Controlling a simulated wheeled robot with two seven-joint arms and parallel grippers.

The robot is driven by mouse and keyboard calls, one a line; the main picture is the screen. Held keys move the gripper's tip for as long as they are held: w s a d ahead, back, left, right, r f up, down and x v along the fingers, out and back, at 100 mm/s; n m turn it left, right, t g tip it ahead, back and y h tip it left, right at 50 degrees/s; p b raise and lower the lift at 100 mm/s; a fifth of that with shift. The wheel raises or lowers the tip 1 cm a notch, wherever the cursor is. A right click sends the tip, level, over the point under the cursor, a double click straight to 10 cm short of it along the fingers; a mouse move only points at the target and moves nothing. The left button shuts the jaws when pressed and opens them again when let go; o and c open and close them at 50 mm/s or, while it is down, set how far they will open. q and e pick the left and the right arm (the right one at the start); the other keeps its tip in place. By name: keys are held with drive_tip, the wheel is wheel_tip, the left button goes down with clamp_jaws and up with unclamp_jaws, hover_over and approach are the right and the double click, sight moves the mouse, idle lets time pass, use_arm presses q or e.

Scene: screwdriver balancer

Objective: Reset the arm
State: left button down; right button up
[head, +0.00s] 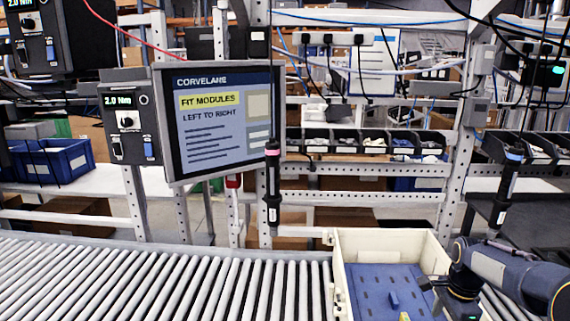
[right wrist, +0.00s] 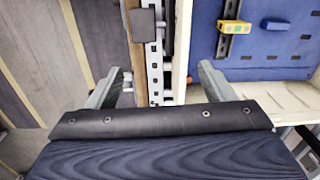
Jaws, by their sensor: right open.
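My right arm comes in from the right in the head view, and its gripper (head: 440,287) is over the right side of a cream crate (head: 388,240). In the right wrist view the gripper (right wrist: 160,82) has its two fingers wide apart with nothing between them. Part of the crate's rim and a metal rail show beyond the fingers. My left arm and gripper are not in view.
The crate holds a blue board (head: 372,285) with a small yellow block (right wrist: 233,28). A roller conveyor (head: 160,280) runs left of it. Screwdrivers hang at the centre (head: 272,185) and right (head: 505,190). A screen (head: 222,120) stands behind the conveyor.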

drive_tip(key=s+a+f+n+t+y+b, duration=0.1)
drive_tip(key=s+a+n+b, duration=0.3)
drive_tip(key=s+a+n, duration=0.4)
drive_tip(key=s+a+f+n+t+y+b, duration=0.1)
drive_tip(key=s+a+n+t+b, duration=0.3)
drive_tip(key=s+a+n, duration=0.4)
drive_tip(key=s+a+y+b, duration=0.1)
drive_tip(key=s+a, duration=0.3)
drive_tip(key=s, duration=0.4)
drive_tip(key=shift+f+n+y, duration=0.3)
drive_tip(key=shift+f+n, duration=0.05)
drive_tip(key=shift+n, duration=0.05)
